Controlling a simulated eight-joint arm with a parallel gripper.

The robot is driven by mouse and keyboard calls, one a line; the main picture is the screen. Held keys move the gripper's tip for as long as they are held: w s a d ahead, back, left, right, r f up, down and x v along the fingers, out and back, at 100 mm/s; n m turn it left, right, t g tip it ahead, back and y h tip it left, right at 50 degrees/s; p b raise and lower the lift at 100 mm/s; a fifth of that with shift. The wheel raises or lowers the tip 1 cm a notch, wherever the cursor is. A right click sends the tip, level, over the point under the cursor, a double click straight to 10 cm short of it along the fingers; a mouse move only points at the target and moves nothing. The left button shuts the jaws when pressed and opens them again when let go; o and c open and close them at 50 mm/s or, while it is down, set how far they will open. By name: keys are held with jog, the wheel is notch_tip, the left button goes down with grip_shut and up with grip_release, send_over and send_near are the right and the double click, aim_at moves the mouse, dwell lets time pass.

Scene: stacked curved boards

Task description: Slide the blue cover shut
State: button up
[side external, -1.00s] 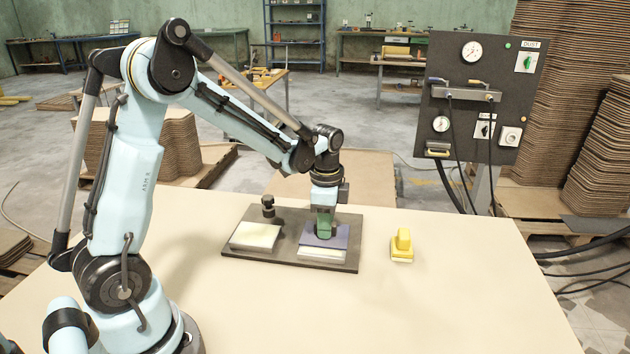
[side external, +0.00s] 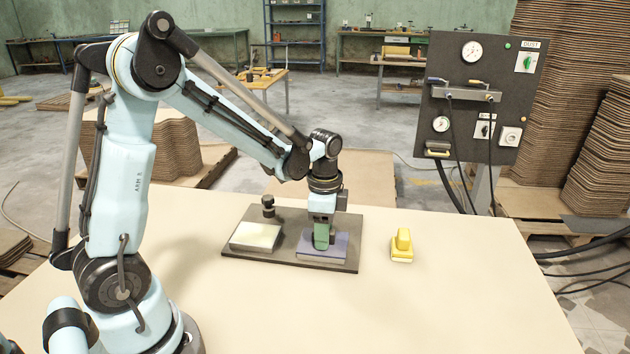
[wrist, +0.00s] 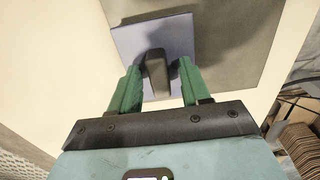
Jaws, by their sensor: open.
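The blue cover (side external: 337,249) is a flat blue-violet plate at the right of a dark base board (side external: 290,222). It lies over the pale block there, and none of the pale top shows in front of it. My gripper (side external: 321,246) is down at the cover. In the wrist view the cover (wrist: 128,42) carries a dark upright handle (wrist: 156,75). The green fingers of my gripper (wrist: 160,68) stand open on both sides of the handle, with a gap showing at each side. The fingers hide the handle in the side view.
A cream-topped block (side external: 255,237) sits on the left of the board, with a black knob (side external: 268,206) behind it. A yellow-handled tool (side external: 402,246) stands on the table right of the board. The table (side external: 420,310) is clear in front.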

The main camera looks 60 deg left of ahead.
jog(key=shift+r, duration=3.5)
jog(key=shift+s+d+r, duration=0.25)
jog(key=s+d+r+n+t, duration=0.2)
jog(key=s+d+n+t, duration=0.4)
jog(key=s+n+t, duration=0.1)
jog(key=shift+s+r+n, duration=0.35)
jog(key=shift+s+n, duration=0.2)
jog(key=shift+n, duration=0.45)
